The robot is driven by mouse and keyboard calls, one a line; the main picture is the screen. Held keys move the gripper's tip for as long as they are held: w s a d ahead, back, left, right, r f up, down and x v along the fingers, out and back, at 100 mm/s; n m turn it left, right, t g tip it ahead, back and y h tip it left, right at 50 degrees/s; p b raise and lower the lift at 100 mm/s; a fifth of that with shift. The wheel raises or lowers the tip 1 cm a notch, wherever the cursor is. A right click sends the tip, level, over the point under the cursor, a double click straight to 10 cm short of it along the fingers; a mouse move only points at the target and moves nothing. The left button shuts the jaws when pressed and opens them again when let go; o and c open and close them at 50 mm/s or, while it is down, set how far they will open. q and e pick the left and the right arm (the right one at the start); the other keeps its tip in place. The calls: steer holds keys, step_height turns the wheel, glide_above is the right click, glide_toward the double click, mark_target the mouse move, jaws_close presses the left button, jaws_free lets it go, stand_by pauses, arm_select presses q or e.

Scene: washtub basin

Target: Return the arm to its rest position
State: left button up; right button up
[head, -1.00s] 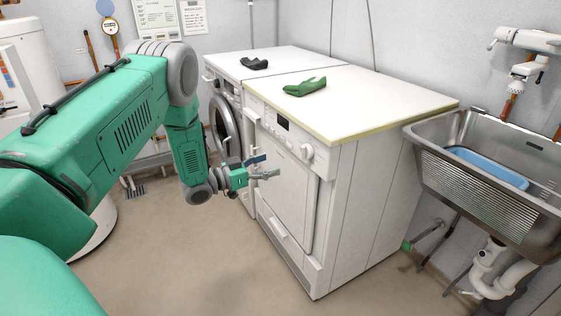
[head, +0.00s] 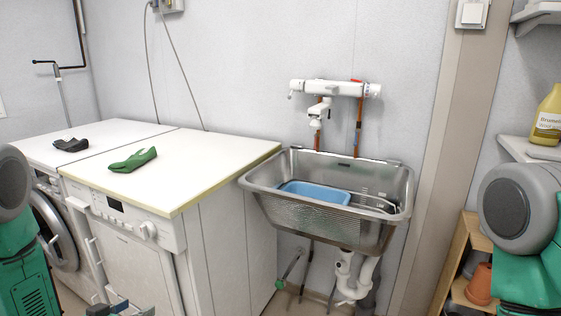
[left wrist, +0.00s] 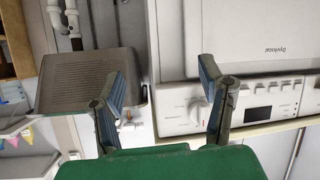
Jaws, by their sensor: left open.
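My left arm (head: 22,262) shows at the left edge of the head view. My left gripper (head: 120,308) shows only in part at the bottom edge, in front of the white machine. In the left wrist view my left gripper (left wrist: 167,65) has its two blue-padded fingers spread apart, with nothing between them. Behind them are the machine's control panel (left wrist: 265,100) and the underside of the steel sink (left wrist: 80,80). A part of my right arm (head: 520,225) shows at the right edge; its gripper is out of view.
Two white machines stand side by side under a white top (head: 190,165). A green cloth item (head: 132,160) and a dark one (head: 71,145) lie on it. The steel basin (head: 300,222) holds a blue tub (head: 315,192). A shelf unit (head: 455,265) stands at the right.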

arm_select(q)
steer(key=s+d+f+g+y, duration=0.1)
steer(key=s+d+f+g, duration=0.35)
steer(key=s, duration=0.45)
steer(key=s+d+f+g+y, duration=0.1)
steer(key=s+d+f+g, duration=0.3)
steer(key=s, duration=0.4)
steer(key=s+d+g+y, duration=0.1)
steer(key=s+d+g, duration=0.1)
steer(key=s, duration=1.3)
steer(key=shift+s+d+n+g, duration=0.2)
steer(key=shift+s+n+g, duration=0.2)
steer(key=shift+g, duration=0.45)
steer(key=shift+r, duration=0.1)
